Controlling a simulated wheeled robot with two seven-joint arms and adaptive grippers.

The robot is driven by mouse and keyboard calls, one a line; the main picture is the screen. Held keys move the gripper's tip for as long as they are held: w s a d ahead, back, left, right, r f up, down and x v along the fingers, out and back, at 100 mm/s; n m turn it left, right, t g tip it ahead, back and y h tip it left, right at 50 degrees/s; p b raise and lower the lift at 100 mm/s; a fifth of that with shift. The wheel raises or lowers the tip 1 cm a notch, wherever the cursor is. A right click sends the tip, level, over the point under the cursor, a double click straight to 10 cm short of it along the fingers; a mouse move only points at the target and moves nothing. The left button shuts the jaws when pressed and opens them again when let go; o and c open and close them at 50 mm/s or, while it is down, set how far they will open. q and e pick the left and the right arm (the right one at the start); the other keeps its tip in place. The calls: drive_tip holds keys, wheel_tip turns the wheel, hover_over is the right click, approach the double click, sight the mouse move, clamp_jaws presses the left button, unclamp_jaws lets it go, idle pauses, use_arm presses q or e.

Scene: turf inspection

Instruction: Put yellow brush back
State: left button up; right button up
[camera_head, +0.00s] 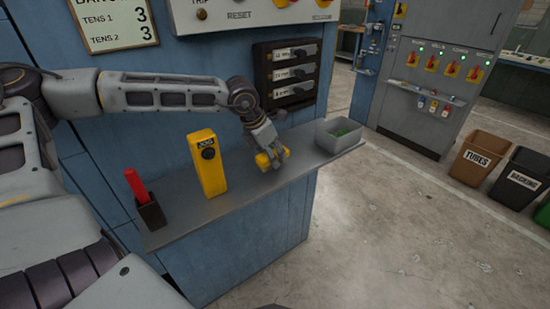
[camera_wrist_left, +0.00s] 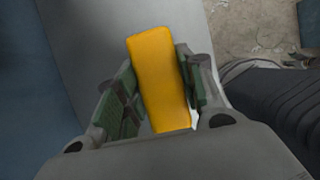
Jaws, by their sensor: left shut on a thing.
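The yellow brush (camera_head: 269,159) is held by my left gripper (camera_head: 268,151) just above or on the grey shelf (camera_head: 230,196), to the left of the grey bin; I cannot tell whether it touches the shelf. In the left wrist view the yellow brush (camera_wrist_left: 160,82) stands between the two green-padded fingers of my left gripper (camera_wrist_left: 160,95), with the shelf surface (camera_wrist_left: 90,40) behind it. The fingers are shut on it. Any bristles are hidden. My right gripper is not in view.
A yellow JOG box (camera_head: 209,163) stands upright mid-shelf. A red-handled tool sits in a black holder (camera_head: 151,214) at the left. A blue cabinet wall (camera_head: 205,65) rises behind the shelf.

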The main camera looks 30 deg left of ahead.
use_arm(q)
drive_tip(key=shift+f, duration=0.85)
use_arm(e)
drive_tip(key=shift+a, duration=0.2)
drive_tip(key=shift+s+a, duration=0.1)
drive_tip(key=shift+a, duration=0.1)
use_arm(q)
drive_tip(key=shift+f, duration=0.1)
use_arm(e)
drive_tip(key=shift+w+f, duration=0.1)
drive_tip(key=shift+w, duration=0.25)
use_arm(q)
drive_tip(key=o, duration=0.9)
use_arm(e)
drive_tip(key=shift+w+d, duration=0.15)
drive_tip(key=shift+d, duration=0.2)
